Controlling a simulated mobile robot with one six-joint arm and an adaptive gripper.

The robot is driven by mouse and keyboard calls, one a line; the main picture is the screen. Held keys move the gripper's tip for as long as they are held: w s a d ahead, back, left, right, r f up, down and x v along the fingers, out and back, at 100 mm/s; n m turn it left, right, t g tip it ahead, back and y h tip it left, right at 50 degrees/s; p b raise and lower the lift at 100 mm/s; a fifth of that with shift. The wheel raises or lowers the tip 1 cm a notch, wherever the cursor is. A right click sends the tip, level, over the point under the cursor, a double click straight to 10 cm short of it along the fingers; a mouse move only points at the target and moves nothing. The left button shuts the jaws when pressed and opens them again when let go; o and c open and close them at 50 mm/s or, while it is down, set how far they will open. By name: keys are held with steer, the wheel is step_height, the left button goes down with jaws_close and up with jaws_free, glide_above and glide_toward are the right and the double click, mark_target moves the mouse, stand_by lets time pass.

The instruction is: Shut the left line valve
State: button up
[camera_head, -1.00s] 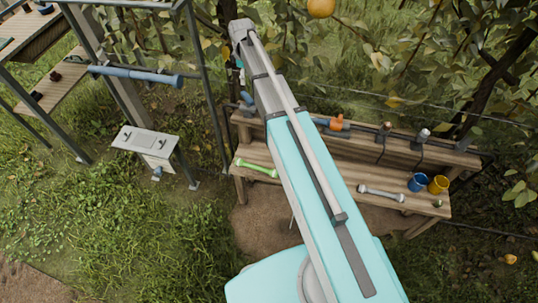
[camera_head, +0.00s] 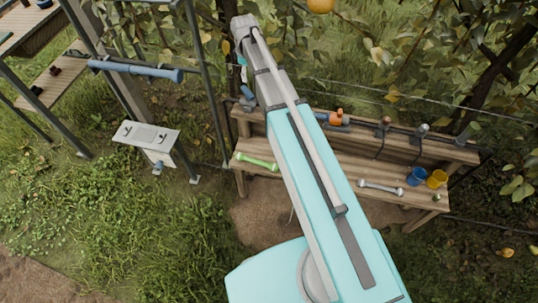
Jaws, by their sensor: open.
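A line with blue pipe pieces runs along the back ledge of the wooden bench. An orange valve (camera_head: 339,117) sits on it just right of my arm, and its handle position is too small to read. A blue pipe piece (camera_head: 247,93) shows left of my arm. My arm crosses the line between these two, so that stretch is hidden, and I cannot tell whether another valve is there. My arm reaches up over the bench to a grey joint at the top, and my gripper is not visible beyond it.
The bench (camera_head: 330,170) holds a green wrench (camera_head: 258,162), a grey wrench (camera_head: 381,187), a blue cup (camera_head: 416,177) and a yellow cup (camera_head: 437,179). A small metal stand (camera_head: 147,137) and grey posts stand at left. Branches hang behind the bench. Grass lies open at lower left.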

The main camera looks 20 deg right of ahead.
steer(key=s+d+f+m+b, duration=0.1)
steer(key=s+f+m+b, duration=0.9)
steer(key=s+f+b, duration=0.9)
steer(key=s+f, duration=0.1)
steer(key=s, duration=0.3)
steer(key=shift+d+m, duration=0.15)
steer(key=shift+m, duration=0.15)
steer(key=shift+r, duration=0.15)
step_height(320, 180, up, 22)
steer(key=n+p, duration=0.3)
steer(key=p, duration=1.9)
glide_above(247, 91)
steer(key=shift+d+r, duration=0.1)
steer(key=shift+r, duration=0.05)
step_height(247, 91, down, 14)
steer(key=b, duration=1.3)
steer(key=shift+b, duration=0.3)
jaws_close()
